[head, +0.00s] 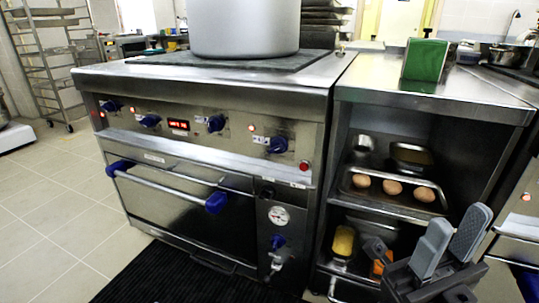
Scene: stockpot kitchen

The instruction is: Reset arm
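My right gripper (458,222) is at the bottom right of the head view. Its two grey fingers point up and stand apart, with nothing between them. It is in front of the open shelf unit (345,85), below the level of its top. My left gripper is not in view. The task names no object.
A steel range (215,88) with blue knobs and a closed oven door (180,190) carries a large stockpot (244,28). The shelf unit holds a tray (350,190) with several brown eggs and a yellow-topped container (343,240). A green box (425,60) stands on top. Tiled floor (50,220) is clear at left.

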